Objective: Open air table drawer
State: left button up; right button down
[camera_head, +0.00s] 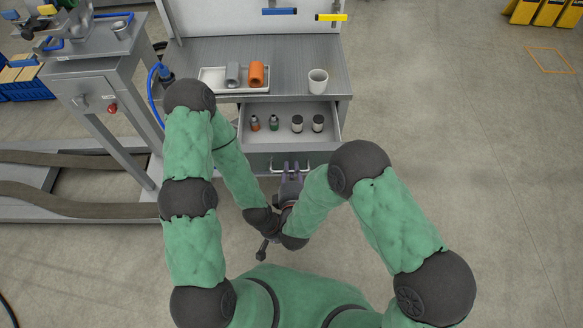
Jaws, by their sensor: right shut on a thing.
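The grey work table (195,55) stands ahead of me, and its drawer (335,122) is pulled out toward me. A metal handle (309,169) is on the drawer front. My right gripper (290,172) is at the middle of the handle and shut on it. My left arm bends down beside the right wrist. A dark part by my left wrist (263,248) may be the left gripper; its fingers are not clear.
A machine stand (95,85) with a red knob is at the left.

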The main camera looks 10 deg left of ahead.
jog(key=shift+f, duration=0.1)
jog(key=c, duration=1.1)
grip_release()
